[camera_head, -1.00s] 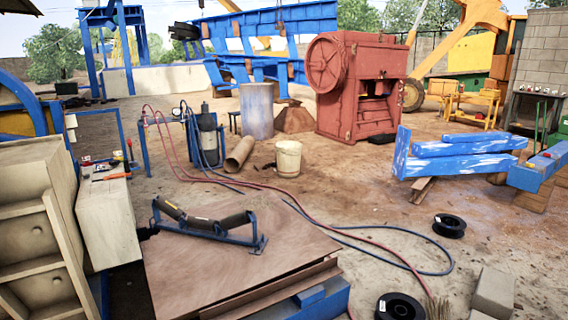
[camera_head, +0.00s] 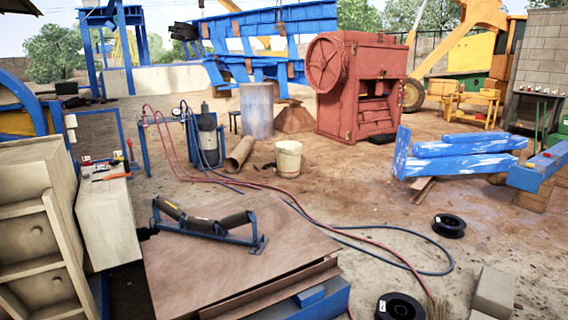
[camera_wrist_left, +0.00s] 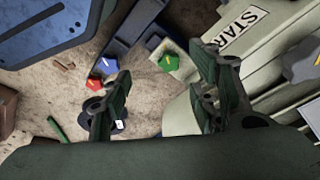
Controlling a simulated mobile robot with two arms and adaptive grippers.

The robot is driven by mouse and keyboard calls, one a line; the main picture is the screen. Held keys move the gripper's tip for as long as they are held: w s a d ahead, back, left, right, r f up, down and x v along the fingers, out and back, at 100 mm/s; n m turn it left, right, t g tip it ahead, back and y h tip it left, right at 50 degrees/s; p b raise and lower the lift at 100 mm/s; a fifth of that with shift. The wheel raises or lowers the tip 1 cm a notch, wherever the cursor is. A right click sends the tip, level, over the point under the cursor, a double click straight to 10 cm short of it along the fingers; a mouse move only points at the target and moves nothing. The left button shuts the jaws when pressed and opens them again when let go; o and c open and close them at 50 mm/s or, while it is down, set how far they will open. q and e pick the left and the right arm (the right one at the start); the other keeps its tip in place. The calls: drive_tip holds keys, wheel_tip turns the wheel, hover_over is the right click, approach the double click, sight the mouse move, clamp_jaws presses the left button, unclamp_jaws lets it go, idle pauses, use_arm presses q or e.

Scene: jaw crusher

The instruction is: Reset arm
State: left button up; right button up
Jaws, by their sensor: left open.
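My left gripper (camera_wrist_left: 160,82) shows in the left wrist view, with its two dark green fingers spread apart and nothing between them. Beyond the fingers are a red five-sided piece (camera_wrist_left: 94,82) and a green five-sided piece (camera_wrist_left: 169,62). A pale panel with a START label (camera_wrist_left: 241,27) lies at the upper right of that view. Neither of my grippers shows in the head view, and my right gripper is in no view.
A wooden platform (camera_head: 205,275) bears a roller frame (camera_head: 210,224). A pale cabinet (camera_head: 35,235) stands at the left. The red jaw crusher (camera_head: 362,85), a white bucket (camera_head: 288,158) and blue beams (camera_head: 460,155) stand farther back. Hoses (camera_head: 330,226) and spools (camera_head: 449,226) lie on open ground.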

use_arm(q)
drive_tip(key=s+f+p, duration=0.1)
drive_tip(key=s+f, duration=0.2)
drive_tip(key=f, duration=0.4)
drive_tip(key=s+a+r+g+p, duration=0.1)
drive_tip(key=s+a+p, duration=0.2)
drive_tip(key=s+p, duration=1.1)
drive_tip(key=shift+s+a+r+g+p, duration=0.15)
drive_tip(key=shift+s+r+g+p, duration=0.15)
drive_tip(key=shift+s, duration=0.6)
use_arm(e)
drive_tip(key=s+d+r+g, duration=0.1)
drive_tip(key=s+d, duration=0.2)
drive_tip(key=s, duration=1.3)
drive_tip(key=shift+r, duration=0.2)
